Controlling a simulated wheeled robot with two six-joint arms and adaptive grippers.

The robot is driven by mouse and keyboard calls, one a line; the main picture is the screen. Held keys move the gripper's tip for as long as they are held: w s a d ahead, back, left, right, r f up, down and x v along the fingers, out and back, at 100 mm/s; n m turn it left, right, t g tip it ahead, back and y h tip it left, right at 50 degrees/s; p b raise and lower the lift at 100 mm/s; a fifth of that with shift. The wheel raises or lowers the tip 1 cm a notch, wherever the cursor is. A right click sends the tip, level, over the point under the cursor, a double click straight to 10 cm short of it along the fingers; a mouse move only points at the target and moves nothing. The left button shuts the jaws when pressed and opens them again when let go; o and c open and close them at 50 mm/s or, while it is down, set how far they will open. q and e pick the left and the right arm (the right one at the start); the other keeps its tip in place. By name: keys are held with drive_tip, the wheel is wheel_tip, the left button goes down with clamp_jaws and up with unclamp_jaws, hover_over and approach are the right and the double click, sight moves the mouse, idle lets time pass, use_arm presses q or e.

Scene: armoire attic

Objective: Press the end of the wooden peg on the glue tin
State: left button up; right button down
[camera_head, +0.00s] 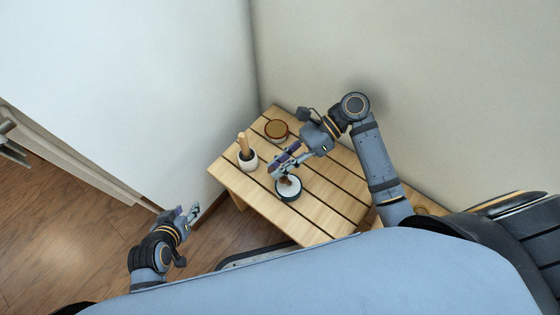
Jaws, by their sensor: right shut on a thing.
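The glue tin (288,196) appears to be the round dark tin with a pale inside near the front of the slatted table. My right gripper (280,171) is shut just above it. It holds what looks like the wooden peg (287,181), a small brown piece mostly hidden by the fingers. The peg's lower end is over the tin's middle; I cannot tell whether it touches. My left gripper (189,213) is off the table at the lower left, apart from everything; its finger opening is unclear.
A white and dark cup (249,162) holding light wooden sticks (244,144) stands at the table's left. A round amber-topped dish (276,128) sits at the back. The slatted table (330,205) is clear at the front right. Walls stand close behind.

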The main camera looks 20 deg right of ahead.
drive_tip(key=shift+f, duration=0.5)
idle(0.5)
drive_tip(key=shift+f+p, duration=0.15)
drive_tip(key=shift+p, duration=0.75)
idle(2.3)
wheel_tip(320, 180, up, 7)
drive_tip(key=p, duration=1.1)
idle(0.7)
